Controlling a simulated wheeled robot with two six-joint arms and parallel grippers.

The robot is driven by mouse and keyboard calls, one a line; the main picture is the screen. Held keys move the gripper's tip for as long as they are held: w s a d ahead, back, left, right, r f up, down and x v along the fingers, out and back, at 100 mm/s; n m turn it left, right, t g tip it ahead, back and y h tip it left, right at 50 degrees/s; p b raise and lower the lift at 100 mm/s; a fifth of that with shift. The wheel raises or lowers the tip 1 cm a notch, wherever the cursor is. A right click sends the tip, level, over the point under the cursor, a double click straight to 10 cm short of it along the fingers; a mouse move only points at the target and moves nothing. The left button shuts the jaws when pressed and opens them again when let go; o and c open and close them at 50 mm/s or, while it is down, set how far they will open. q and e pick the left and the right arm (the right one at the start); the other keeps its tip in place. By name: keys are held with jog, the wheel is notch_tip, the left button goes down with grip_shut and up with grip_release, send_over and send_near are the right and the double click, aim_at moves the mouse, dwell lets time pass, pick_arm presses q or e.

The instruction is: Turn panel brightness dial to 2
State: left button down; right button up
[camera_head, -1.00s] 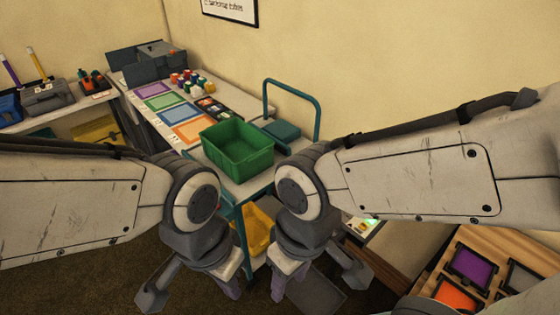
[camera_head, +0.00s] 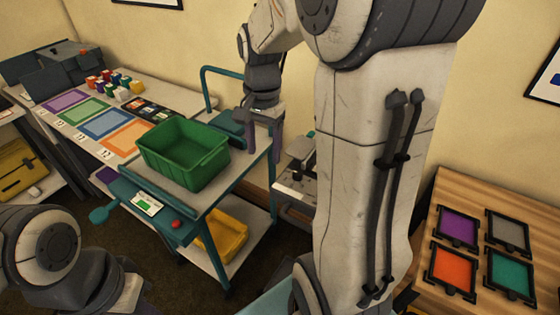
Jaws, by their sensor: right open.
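I cannot make out a numbered brightness dial. A light grey device (camera_head: 292,186) stands behind my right arm, which hides much of it, including any dial on it. A small green-lit display (camera_head: 146,204) and a red button (camera_head: 176,224) are on the near end of the teal cart. My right gripper (camera_head: 264,145) points down beside the cart's right rear corner, left of the grey device. Its fingers are apart with nothing seen between them. My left gripper (camera_head: 125,296) is at the lower left edge, with its fingertips cut off by the frame.
A green bin (camera_head: 183,155) sits on the cart, with a yellow bin (camera_head: 224,236) on the shelf below. A table with coloured mats (camera_head: 104,124) is at the left. A wooden board (camera_head: 456,197) with several coloured framed tiles is at the right.

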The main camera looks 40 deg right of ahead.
aim_at(298, 173)
jog(key=d+f+m, duration=0.2)
jog(key=d+m, duration=0.3)
jog(key=d, duration=0.5)
jog(key=f, duration=0.6)
jog(key=s+f, duration=0.1)
jog(key=f, duration=0.2)
jog(key=shift+a+f, duration=0.25)
jog(key=shift+f, duration=0.05)
grip_shut()
